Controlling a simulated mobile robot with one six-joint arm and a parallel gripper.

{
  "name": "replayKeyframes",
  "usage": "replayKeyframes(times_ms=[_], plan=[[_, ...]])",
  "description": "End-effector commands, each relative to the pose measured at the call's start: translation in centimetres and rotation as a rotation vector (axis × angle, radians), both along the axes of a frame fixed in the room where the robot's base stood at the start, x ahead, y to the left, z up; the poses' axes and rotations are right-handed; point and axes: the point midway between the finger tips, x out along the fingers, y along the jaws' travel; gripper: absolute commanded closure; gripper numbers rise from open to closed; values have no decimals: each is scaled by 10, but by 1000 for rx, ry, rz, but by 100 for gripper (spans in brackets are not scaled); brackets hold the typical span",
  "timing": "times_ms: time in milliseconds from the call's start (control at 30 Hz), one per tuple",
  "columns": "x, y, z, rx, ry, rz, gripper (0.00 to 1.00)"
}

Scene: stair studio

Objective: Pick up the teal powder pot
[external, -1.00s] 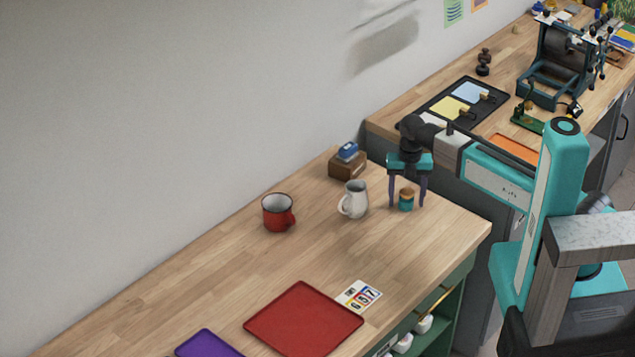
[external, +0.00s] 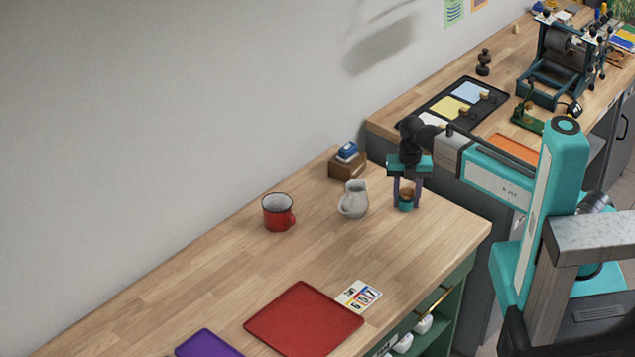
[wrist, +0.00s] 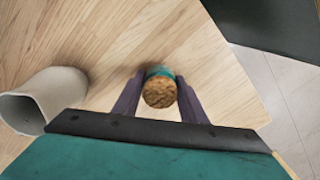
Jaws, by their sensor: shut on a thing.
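The teal powder pot (external: 405,206) is small with a brown, cork-like top. It stands upright on the wooden table near its back right corner. My gripper (external: 406,203) reaches down from above with its two purple fingers shut on the pot, one on each side. In the wrist view the pot (wrist: 159,88) shows its round brown top and a teal rim between the fingers (wrist: 160,95). The pot appears to rest on the table still.
A white jug (external: 354,199) stands close left of the pot; it also shows in the wrist view (wrist: 40,98). A red mug (external: 278,212), a brown block with a blue item (external: 347,162) and a red tray (external: 303,320) are further off. The table's right edge is near.

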Motion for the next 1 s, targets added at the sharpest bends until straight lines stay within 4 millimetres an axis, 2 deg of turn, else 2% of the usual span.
replayKeyframes(times_ms=[333,533,1000], plan=[[0,0,2,0,0,0,86],[0,0,10,1,-1,0,86],[1,1,60,2,-2,0,86]])
